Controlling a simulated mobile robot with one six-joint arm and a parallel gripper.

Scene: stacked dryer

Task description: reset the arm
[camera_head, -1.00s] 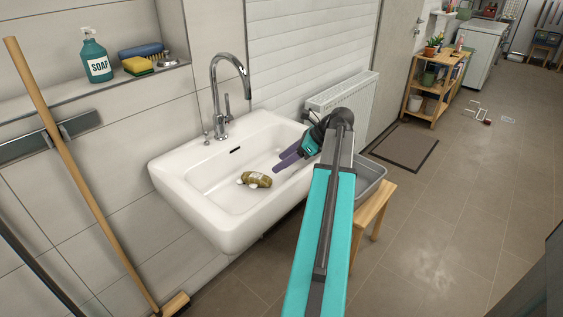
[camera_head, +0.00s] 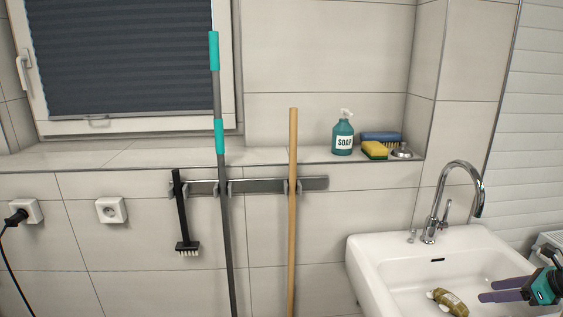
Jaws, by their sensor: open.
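My gripper (camera_head: 497,291) is at the lower right edge of the head view, over the right part of the white sink (camera_head: 361,272). Its two purple fingers are apart with nothing between them, and they point left. An olive-brown bottle-like object (camera_head: 452,302) lies in the basin, a little left of the fingertips. A gap shows between it and the fingers. Most of my arm is out of view.
A chrome faucet (camera_head: 434,205) rises behind the basin. A soap bottle (camera_head: 343,134), a yellow sponge (camera_head: 374,150) and a blue brush (camera_head: 381,137) stand on the ledge. A wooden pole (camera_head: 293,200), a teal-gripped pole (camera_head: 222,200) and a black brush (camera_head: 183,215) hang on the wall rack.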

